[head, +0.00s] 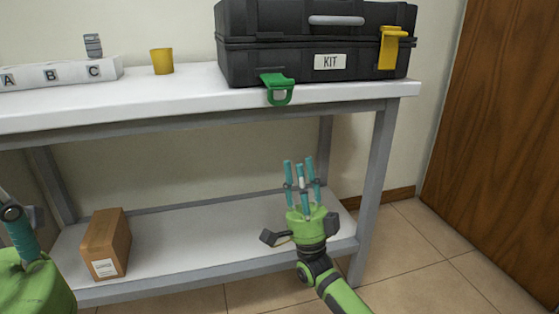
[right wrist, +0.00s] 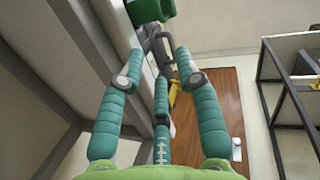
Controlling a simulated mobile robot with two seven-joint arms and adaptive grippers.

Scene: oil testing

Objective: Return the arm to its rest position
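My right gripper (head: 299,163) is raised in front of the workbench, below its top and over the front of the lower shelf. Its teal fingers point up, spread apart with nothing between them; the right wrist view shows them too (right wrist: 157,45). Only part of my left gripper (head: 12,212) shows at the left edge; its fingertips are out of frame. The black KIT case (head: 265,62) stands on the bench, lid down. Its green latch (head: 278,96) sticks out over the bench edge, above my right gripper. Its yellow latch (head: 389,48) hangs on the right.
The white bench top (head: 180,92) also holds a yellow cup (head: 162,61) and a white A-B-C rack (head: 45,76). A cardboard box (head: 106,245) sits on the lower shelf (head: 190,255). A wooden door (head: 500,130) is at the right, with clear tiled floor before it.

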